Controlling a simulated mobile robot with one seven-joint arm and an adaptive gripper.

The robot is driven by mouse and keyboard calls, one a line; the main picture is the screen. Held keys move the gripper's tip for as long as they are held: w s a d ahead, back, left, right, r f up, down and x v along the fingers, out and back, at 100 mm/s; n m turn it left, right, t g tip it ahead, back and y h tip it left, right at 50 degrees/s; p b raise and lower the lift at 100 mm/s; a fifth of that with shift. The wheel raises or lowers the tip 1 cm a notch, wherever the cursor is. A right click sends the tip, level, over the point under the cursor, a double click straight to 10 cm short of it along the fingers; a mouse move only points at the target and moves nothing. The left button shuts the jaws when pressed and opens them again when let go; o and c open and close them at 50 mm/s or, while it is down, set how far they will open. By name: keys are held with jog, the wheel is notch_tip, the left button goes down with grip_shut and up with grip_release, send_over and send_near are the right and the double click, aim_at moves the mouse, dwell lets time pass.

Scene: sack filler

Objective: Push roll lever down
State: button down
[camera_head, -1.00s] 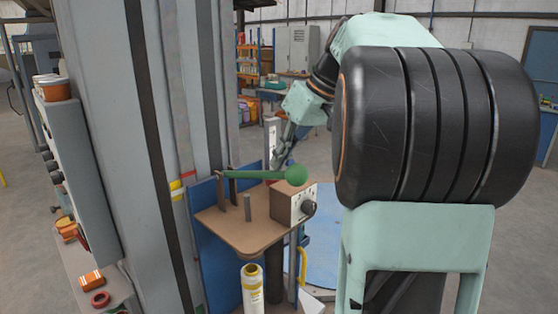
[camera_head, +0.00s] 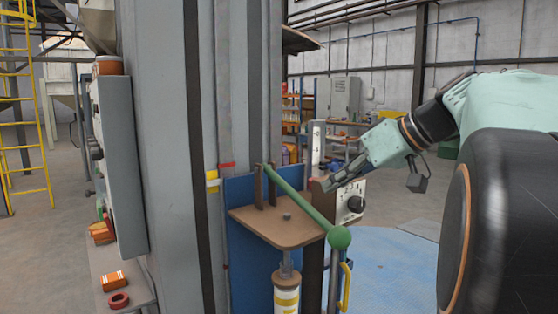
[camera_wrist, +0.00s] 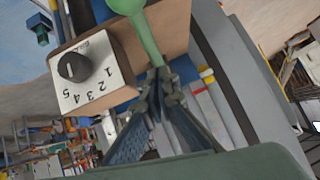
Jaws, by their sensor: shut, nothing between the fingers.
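The roll lever is a green rod with a green ball end (camera_head: 339,237), pivoted between two brown uprights on a small brown shelf. It slopes down from the pivot, and its ball hangs low at the shelf's front right corner. My gripper (camera_head: 328,185) is shut and empty, to the right of the rod and above the dial box. In the wrist view the lever (camera_wrist: 147,38) runs from the ball at the top edge down to the tips of my gripper (camera_wrist: 160,80). I cannot tell whether they touch.
A box with a numbered dial (camera_head: 350,202) stands right beside the lever; its dial face (camera_wrist: 88,72) also shows in the wrist view. A grey column and panel (camera_head: 118,165) stand to the left. A yellow handle (camera_head: 345,287) is below the ball. The floor at right is open.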

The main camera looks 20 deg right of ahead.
aim_at(315, 210)
jog(key=shift+t+y, duration=0.4)
jog(key=shift+t, duration=0.5)
notch_tip(315, 210, down, 5)
jog(key=b, duration=0.6)
jog(key=shift+r, duration=0.15)
jog(key=shift+w+f+b, duration=0.15)
jog(key=shift+f+b, duration=0.65)
jog(key=shift+b, duration=0.4)
jog(key=shift+a+f, duration=0.1)
jog(key=shift+f, duration=0.05)
